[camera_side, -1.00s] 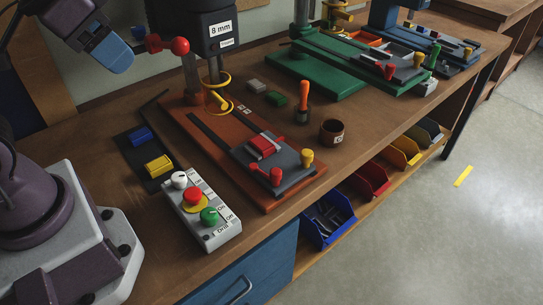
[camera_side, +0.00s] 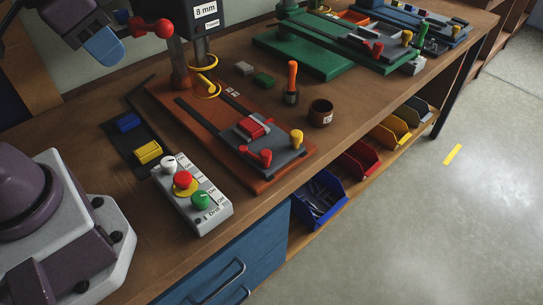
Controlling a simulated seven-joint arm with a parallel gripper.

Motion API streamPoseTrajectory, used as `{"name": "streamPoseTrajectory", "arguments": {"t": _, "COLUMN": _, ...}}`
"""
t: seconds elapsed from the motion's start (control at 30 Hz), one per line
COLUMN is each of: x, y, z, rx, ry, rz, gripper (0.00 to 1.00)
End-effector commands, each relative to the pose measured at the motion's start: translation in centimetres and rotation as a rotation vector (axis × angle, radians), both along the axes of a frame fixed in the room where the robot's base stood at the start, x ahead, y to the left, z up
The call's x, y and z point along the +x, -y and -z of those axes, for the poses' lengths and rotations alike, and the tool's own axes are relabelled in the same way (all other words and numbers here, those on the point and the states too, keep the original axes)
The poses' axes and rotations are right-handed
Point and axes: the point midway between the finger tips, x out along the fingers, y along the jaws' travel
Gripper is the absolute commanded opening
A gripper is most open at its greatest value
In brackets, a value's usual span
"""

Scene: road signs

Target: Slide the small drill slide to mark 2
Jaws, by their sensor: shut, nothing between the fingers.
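The nearest drill stands on an orange-red base (camera_side: 268,184); its dark head (camera_side: 190,22) carries an "8 mm" sign. Its grey slide (camera_side: 270,143) is at the front end of the base, holding a red block (camera_side: 252,127), a red handle (camera_side: 256,156) and a yellow knob (camera_side: 297,138). Two dark slots run behind the slide. Small white mark labels sit beside them, too small to read. A green drill base (camera_side: 305,65) and a blue drill base (camera_side: 415,25) stand farther back. Which drill is the small one I cannot tell. My gripper (camera_side: 104,47), shut and empty, is at top left, well away from the slide.
A control box (camera_side: 192,200) with white, red and green knobs stands left of the red base. An orange-handled tool (camera_side: 292,78) and a brown cup (camera_side: 320,114) stand right of it. Coloured bins (camera_side: 320,198) line the shelf below the bench edge.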

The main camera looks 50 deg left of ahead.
Motion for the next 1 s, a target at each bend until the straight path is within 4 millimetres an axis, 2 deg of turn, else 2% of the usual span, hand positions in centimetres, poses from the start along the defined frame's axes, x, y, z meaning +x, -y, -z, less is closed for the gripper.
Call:
{"name": "streamPoseTrajectory", "arguments": {"t": 0.37, "x": 8.2, "y": 6.9, "z": 5.5, "rx": 0.175, "ry": -0.31, "rz": 0.38, "gripper": 0.0}}
{"name": "streamPoseTrajectory", "arguments": {"t": 0.57, "x": 12.1, "y": 11.8, "z": 10.6, "rx": 0.3, "ry": -0.436, "rz": 0.66, "gripper": 0.0}}
{"name": "streamPoseTrajectory", "arguments": {"t": 0.8, "x": 15.3, "y": 17.5, "z": 18.4, "rx": 0.449, "ry": -0.555, "rz": 1.028, "gripper": 0.0}}
{"name": "streamPoseTrajectory", "arguments": {"t": 0.9, "x": 16.4, "y": 19.2, "z": 20.9, "rx": 0.503, "ry": -0.581, "rz": 1.163, "gripper": 0.0}}
{"name": "streamPoseTrajectory", "arguments": {"t": 1.0, "x": 18.1, "y": 20.2, "z": 22.0, "rx": 0.551, "ry": -0.58, "rz": 1.278, "gripper": 0.0}}
